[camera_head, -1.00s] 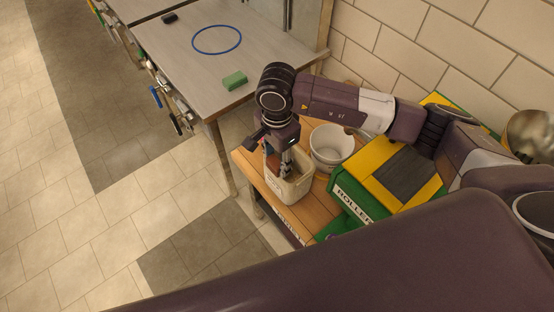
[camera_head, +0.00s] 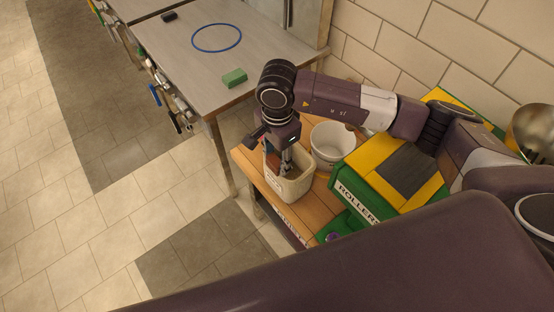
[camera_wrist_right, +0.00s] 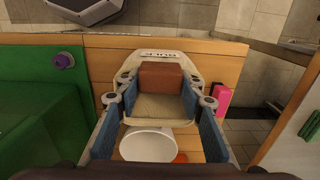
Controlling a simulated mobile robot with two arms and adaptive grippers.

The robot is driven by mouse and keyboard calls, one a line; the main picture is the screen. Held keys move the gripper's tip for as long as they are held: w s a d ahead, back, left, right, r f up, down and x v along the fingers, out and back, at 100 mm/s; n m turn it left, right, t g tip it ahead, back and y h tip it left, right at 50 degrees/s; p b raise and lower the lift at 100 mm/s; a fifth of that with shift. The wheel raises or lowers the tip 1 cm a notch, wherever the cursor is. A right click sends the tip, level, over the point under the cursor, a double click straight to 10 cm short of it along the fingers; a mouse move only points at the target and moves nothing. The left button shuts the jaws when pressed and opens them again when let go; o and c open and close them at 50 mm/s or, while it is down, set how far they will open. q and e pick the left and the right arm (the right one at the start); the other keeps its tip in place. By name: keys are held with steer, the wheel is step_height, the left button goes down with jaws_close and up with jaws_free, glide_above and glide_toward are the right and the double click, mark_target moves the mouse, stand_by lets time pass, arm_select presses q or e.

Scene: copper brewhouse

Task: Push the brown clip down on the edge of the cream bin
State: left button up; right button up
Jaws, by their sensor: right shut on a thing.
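The cream bin (camera_head: 292,190) stands near the left end of the wooden bench, and its labelled rim side shows in the right wrist view (camera_wrist_right: 160,107). The brown clip (camera_wrist_right: 162,76) is a reddish-brown block at the bin's labelled edge, between my fingertips. My right gripper (camera_head: 287,164) points down into the bin's mouth. In the right wrist view its fingers (camera_wrist_right: 166,88) are on both sides of the clip, shut on it. I cannot tell how far down the clip sits on the rim. My left gripper is not in view.
A white bucket (camera_head: 332,146) stands just right of the bin. A green and yellow roller box (camera_head: 366,192) is farther right on the wooden bench (camera_head: 300,215). A grey table (camera_head: 190,70) holds a green block (camera_head: 234,77) and a blue ring. A pink object (camera_wrist_right: 222,98) shows beside the gripper.

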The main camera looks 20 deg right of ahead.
mark_target(277, 158)
steer(key=shift+s+d+f, duration=0.15)
steer(key=shift+s+f, duration=0.1)
steer(key=shift+f, duration=0.25)
steer(key=o, duration=0.8)
steer(key=shift+o, duration=1.1)
steer(key=shift+w+f, duration=0.1)
steer(key=shift+w, duration=0.1)
steer(key=shift+r, duration=0.2)
steer(key=shift+w+r, duration=0.1)
steer(key=shift+r, duration=0.4)
step_height(277, 158, up, 11)
steer(key=shift+r, duration=0.1)
